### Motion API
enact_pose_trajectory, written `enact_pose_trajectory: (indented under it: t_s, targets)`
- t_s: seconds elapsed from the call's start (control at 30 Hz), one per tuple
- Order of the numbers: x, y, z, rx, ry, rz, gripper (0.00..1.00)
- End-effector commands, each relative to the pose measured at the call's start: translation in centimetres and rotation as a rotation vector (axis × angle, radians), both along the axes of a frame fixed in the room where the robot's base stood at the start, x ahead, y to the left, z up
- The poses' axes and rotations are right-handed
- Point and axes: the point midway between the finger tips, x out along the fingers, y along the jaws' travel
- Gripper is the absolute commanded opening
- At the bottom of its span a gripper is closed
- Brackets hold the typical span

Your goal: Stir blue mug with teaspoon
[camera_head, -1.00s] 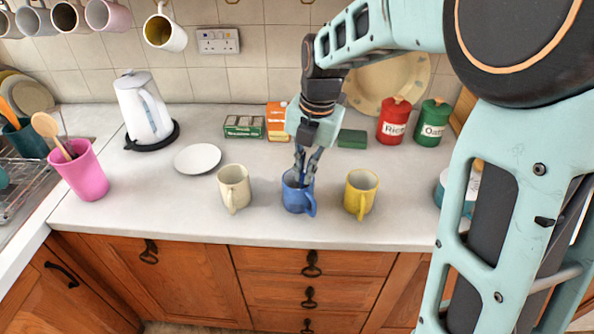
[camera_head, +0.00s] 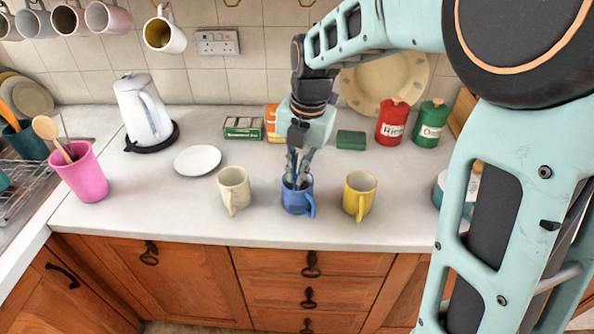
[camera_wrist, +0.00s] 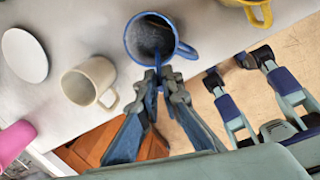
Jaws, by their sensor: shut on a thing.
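The blue mug (camera_head: 298,200) stands upright on the worktop between a cream mug and a yellow mug. My gripper (camera_head: 297,181) points down over its mouth, with the fingertips at the rim. In the wrist view my gripper (camera_wrist: 160,76) is closed at the near rim of the blue mug (camera_wrist: 131,47), whose inside looks dark. The teaspoon cannot be made out clearly; the fingers and the mug hide most of what is held.
The cream mug (camera_head: 233,187) is close on the left and the yellow mug (camera_head: 359,191) close on the right. A white saucer (camera_head: 197,160), a kettle (camera_head: 144,108) and a pink tumbler (camera_head: 83,172) stand further left. Tins (camera_head: 391,122) and small boxes (camera_head: 243,128) are behind.

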Motion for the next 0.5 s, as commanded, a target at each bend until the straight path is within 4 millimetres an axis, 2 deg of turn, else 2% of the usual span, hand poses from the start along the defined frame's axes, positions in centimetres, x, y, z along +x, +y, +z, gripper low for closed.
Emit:
enact_pose_trajectory:
  t_s: [0.5]
  targets:
    - [-1.2, 0.0, 3.2, 0.0, -0.001, 0.0, 0.0]
